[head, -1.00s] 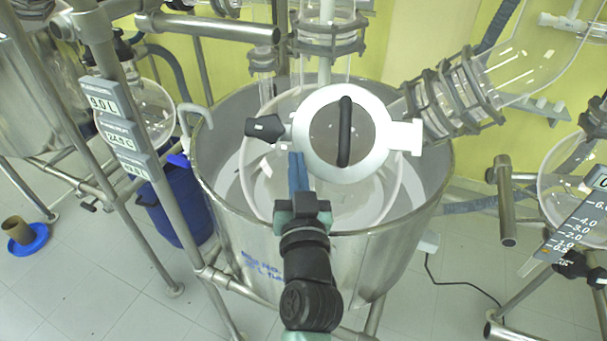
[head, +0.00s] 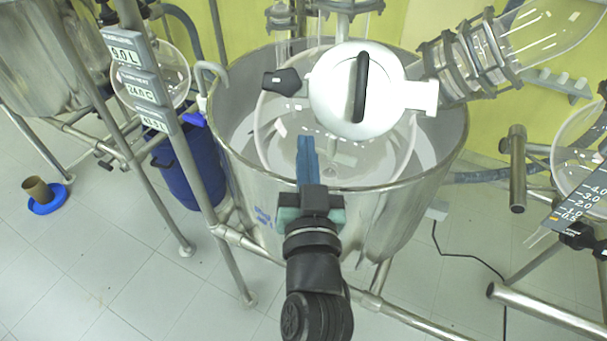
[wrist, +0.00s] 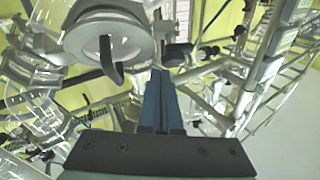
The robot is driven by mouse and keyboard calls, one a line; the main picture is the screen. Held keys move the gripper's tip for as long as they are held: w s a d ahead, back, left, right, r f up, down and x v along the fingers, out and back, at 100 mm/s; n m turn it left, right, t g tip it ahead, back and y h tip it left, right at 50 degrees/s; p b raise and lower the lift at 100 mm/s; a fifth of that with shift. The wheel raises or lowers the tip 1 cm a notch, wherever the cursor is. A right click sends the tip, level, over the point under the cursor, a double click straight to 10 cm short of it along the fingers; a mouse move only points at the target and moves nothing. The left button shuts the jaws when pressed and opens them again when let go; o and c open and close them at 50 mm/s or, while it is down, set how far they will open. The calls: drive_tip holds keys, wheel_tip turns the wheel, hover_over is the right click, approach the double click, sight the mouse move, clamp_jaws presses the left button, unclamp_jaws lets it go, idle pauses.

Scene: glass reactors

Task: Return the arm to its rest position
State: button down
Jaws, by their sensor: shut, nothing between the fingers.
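My arm reaches up from the bottom middle of the head view. My gripper (head: 307,142) has two blue fingers lying together, shut and empty. In the head view its fingers overlap the front of the glass vessel (head: 275,145) inside the steel tub, below the round lid. It also shows in the wrist view (wrist: 161,74), with the blue fingers together and nothing visible between them. The exact gap between the fingers and the glass or tub rim cannot be told.
A white lid (head: 340,95) with a black handle tops the vessel. The steel tub (head: 395,220) stands in a pipe frame. Display boxes (head: 148,88) on a post and a blue drum (head: 185,180) are at left. A brown cup (head: 37,188) stands on a blue dish. Floor at lower left is clear.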

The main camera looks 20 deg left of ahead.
drive_tip(key=s+d+r+m+t+h, duration=0.1)
drive_tip(key=s+d+r+t+h, duration=0.2)
drive_tip(key=r, duration=0.9)
drive_tip(key=s+d+r+m+t+h, duration=0.1)
drive_tip(key=s+d+r+t+h, duration=0.1)
drive_tip(key=d+r, duration=0.5)
drive_tip(key=s+d+r+m+t+h, duration=0.1)
drive_tip(key=s+d+r+t+h, duration=0.2)
drive_tip(key=r, duration=1.4)
drive_tip(key=d+t, duration=0.2)
drive_tip(key=d, duration=0.1)
drive_tip(key=shift+s+r+m+h+b, duration=0.25)
drive_tip(key=shift+s+m+h+b, duration=0.1)
drive_tip(key=shift+m+h+b, duration=0.05)
drive_tip(key=c, duration=1.6)
unclamp_jaws()
